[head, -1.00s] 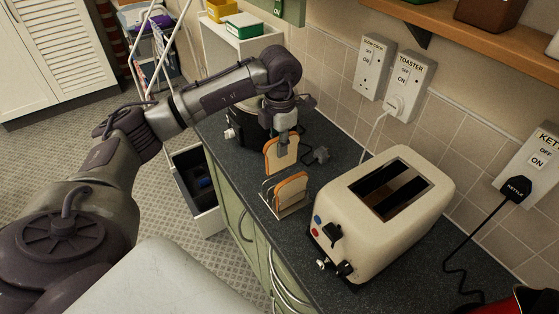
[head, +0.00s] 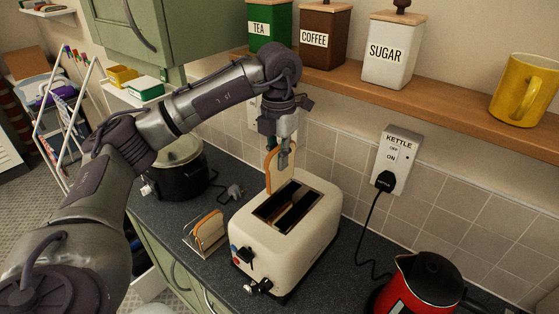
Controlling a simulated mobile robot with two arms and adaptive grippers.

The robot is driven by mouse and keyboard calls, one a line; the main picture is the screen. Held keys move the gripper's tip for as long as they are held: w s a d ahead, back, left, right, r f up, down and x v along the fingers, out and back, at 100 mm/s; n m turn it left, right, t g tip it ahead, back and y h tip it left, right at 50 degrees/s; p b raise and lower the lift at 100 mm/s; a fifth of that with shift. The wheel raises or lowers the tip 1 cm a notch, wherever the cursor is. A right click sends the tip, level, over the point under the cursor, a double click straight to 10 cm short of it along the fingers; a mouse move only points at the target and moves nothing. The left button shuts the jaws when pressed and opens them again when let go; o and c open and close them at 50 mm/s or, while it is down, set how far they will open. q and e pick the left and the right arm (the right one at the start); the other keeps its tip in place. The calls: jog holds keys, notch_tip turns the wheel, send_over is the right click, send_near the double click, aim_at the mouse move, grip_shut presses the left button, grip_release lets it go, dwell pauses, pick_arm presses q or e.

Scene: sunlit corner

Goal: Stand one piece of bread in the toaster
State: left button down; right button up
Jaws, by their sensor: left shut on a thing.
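The cream toaster (head: 312,236) stands on the dark counter, with two dark, empty-looking slots facing up and its levers at the front left. My left gripper (head: 284,158) points down and is shut on a piece of bread (head: 268,174). The bread is upright, seen nearly edge-on with its brown crust showing, at the far left end of the toaster. It looks above the toaster top, but its lower edge and exact height are unclear. Another slice (head: 209,229) stands in a wire rack (head: 190,240) left of the toaster. My right gripper is out of view.
A red kettle (head: 421,288) stands at the front right. A wooden shelf (head: 440,108) with canisters and a yellow mug (head: 525,92) overhangs behind.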

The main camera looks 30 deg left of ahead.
aim_at(278, 188)
pick_arm(q)
jog(key=shift+a+f, duration=0.1)
jog(key=shift+f, duration=0.2)
jog(key=shift+f+b, duration=0.25)
jog(key=shift+b, duration=0.05)
jog(key=shift+f+b, duration=0.45)
jog(key=shift+f, duration=0.2)
jog(key=shift+f+b, duration=0.95)
jog(key=shift+f, duration=0.4)
jog(key=shift+f+b, duration=1.5)
jog(key=shift+f, duration=0.6)
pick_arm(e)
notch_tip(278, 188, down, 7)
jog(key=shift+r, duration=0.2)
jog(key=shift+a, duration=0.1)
pick_arm(q)
jog(key=c, duration=1.1)
grip_release()
jog(key=shift+c, duration=0.2)
